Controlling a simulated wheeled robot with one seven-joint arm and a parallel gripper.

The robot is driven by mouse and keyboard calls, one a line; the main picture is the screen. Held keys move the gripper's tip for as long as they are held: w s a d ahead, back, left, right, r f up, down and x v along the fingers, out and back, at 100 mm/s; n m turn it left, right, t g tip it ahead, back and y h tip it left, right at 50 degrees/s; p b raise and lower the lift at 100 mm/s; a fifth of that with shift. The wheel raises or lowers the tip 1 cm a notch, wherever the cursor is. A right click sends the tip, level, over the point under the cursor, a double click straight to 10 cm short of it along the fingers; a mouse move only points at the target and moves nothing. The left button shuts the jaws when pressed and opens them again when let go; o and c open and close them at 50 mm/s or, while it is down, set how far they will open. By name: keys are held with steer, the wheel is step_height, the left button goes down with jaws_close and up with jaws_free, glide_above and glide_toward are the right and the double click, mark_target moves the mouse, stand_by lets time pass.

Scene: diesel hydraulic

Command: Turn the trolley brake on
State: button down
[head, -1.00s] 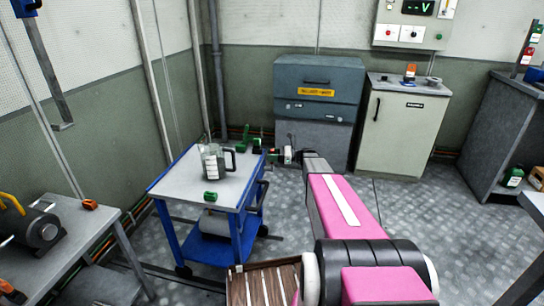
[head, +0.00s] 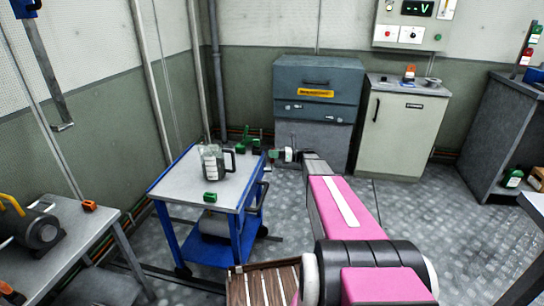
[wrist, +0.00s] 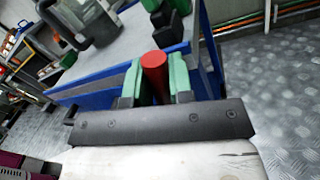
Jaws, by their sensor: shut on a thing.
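The trolley (head: 178,182) has a grey top and a blue frame, and stands left of centre in the head view. Its blue edge (wrist: 88,88) crosses the wrist view. My gripper (head: 274,155) is at the trolley's far right corner. In the wrist view its two green fingers (wrist: 156,82) are shut on a red cylindrical handle (wrist: 154,66), one finger on each side. The handle's lower part is hidden by the gripper, so I cannot see what it joins to. In the head view the handle is not distinguishable.
A bench (head: 85,228) with a motor (head: 35,228) is at the left. Dark blue (head: 318,85) and pale cabinets (head: 400,135) stand behind.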

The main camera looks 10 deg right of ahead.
steer(key=w+d+f+m+t, duration=0.2)
steer(key=w+f+m, duration=0.3)
steer(key=m, duration=0.6)
steer(key=shift+f+m+t+y, duration=0.2)
steer(key=shift+m+t+y, duration=0.1)
steer(key=shift+m, duration=0.1)
steer(key=shift+w+d+f, duration=0.1)
steer(key=c, duration=1)
jaws_free()
steer(key=v, duration=1)
steer(key=shift+d+f, duration=0.1)
steer(key=shift+d, duration=0.3)
